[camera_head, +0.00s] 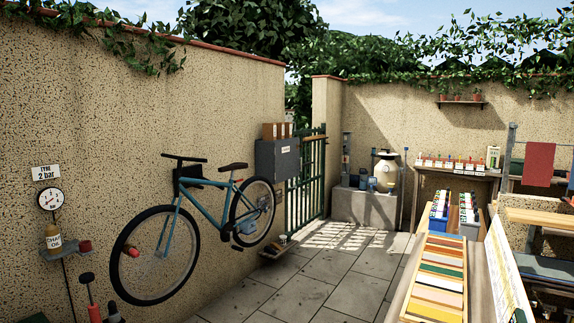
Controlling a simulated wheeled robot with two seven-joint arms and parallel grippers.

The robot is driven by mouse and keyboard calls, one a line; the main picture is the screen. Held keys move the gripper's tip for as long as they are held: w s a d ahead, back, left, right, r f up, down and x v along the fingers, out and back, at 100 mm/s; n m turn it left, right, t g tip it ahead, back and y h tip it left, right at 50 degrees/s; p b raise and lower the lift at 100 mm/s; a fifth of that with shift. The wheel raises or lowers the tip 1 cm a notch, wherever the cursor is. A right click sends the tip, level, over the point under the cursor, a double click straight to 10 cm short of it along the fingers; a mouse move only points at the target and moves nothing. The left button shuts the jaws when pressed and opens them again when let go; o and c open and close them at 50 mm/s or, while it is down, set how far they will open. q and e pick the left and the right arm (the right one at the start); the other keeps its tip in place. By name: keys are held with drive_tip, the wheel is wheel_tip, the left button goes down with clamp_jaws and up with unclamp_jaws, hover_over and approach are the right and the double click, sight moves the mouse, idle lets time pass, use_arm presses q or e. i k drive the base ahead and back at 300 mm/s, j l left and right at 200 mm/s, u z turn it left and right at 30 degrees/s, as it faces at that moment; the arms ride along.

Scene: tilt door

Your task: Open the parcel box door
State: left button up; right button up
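A dark grey box (277,160) that looks like the parcel box is mounted on the left wall, between the bicycle and the green gate. It has a small pale label on its front, and its door looks shut. Brown cardboard parcels (272,131) stand on top of it. The box is far off, and handle or hinge details are too small to tell. Neither of my grippers shows in this view.
A blue bicycle (182,225) hangs along the left wall, in front of the box. A low item (278,247) lies on the floor below the box. A long bench with coloured slats (437,280) stands on the right. The paved floor (318,285) between is clear.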

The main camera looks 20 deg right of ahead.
sight(286, 158)
drive_tip(key=i+l+u, duration=0.1)
drive_tip(key=i, duration=1.05)
drive_tip(key=i+z, duration=0.15)
drive_tip(key=i, duration=0.3)
drive_tip(key=i+j+z, duration=0.2)
drive_tip(key=i, duration=0.25)
drive_tip(key=i+z, duration=0.15)
drive_tip(key=i, duration=0.35)
drive_tip(key=i+l+z, duration=0.2)
drive_tip(key=i+z, duration=0.15)
drive_tip(key=i, duration=0.2)
drive_tip(key=i+z, duration=0.35)
drive_tip(key=i, duration=0.2)
drive_tip(key=i+z, duration=0.4)
drive_tip(key=i, duration=0.15)
